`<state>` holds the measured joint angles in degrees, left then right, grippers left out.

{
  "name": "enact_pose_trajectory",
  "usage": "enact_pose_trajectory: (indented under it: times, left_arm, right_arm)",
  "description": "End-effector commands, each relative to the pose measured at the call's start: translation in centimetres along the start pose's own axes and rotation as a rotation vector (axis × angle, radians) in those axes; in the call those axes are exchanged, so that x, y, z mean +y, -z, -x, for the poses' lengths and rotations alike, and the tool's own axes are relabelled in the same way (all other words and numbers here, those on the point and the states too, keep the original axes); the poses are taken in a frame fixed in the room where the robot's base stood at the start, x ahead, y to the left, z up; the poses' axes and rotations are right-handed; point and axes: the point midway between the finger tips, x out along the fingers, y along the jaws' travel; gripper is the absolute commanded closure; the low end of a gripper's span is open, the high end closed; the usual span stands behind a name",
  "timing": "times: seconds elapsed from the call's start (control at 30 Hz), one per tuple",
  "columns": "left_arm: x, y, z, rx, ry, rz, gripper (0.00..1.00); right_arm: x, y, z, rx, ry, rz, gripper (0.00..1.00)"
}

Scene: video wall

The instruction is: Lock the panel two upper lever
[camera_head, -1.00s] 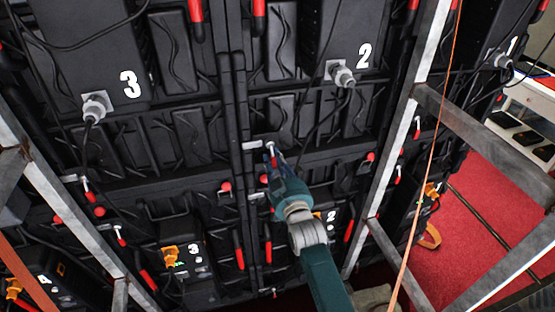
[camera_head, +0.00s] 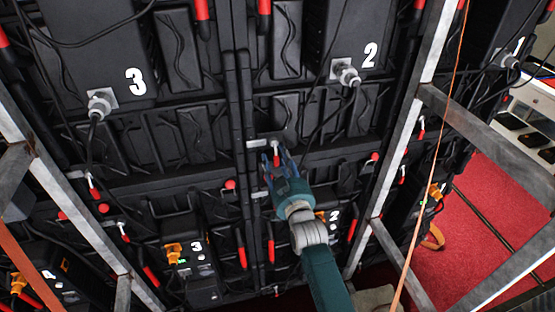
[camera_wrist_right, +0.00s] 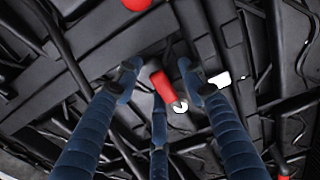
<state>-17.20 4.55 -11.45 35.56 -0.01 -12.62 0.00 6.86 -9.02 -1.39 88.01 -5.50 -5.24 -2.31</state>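In the right wrist view the red lever (camera_wrist_right: 163,88) shows between the tips of my open right gripper (camera_wrist_right: 163,85). No finger is clearly closed on it; whether one touches it I cannot tell. My left gripper is not in view.
Metal scaffold bars (camera_head: 395,140) stand right of my right arm, and another (camera_head: 75,190) at the left. An orange cable (camera_head: 430,150) hangs at the right. Red knobs (camera_head: 230,184) and other red levers dot the panels. Red carpet (camera_head: 480,220) lies at the right.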

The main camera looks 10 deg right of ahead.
Motion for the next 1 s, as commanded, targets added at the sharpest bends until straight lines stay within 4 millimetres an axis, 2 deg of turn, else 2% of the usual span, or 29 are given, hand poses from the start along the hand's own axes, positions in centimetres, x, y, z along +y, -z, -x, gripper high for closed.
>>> enact_pose_trajectory:
  times: [0.17,0.27,0.7,0.83,1.0]
  left_arm:
    - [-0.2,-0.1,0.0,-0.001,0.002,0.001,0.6]
    - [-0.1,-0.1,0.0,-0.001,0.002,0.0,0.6]
    - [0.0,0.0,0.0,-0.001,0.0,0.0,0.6]
    - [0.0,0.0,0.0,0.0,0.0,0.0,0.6]
    - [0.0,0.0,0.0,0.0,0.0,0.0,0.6]
  right_arm:
    - [0.0,0.0,0.2,0.001,0.0,0.002,0.59]
    - [0.1,0.0,1.2,0.0,-0.001,0.002,0.59]
    - [0.0,-0.1,9.9,-0.002,0.0,0.001,0.59]
    - [0.0,-0.1,11.3,-0.001,0.0,0.001,0.59]
    - [0.0,0.0,12.0,0.001,0.0,0.001,0.59]
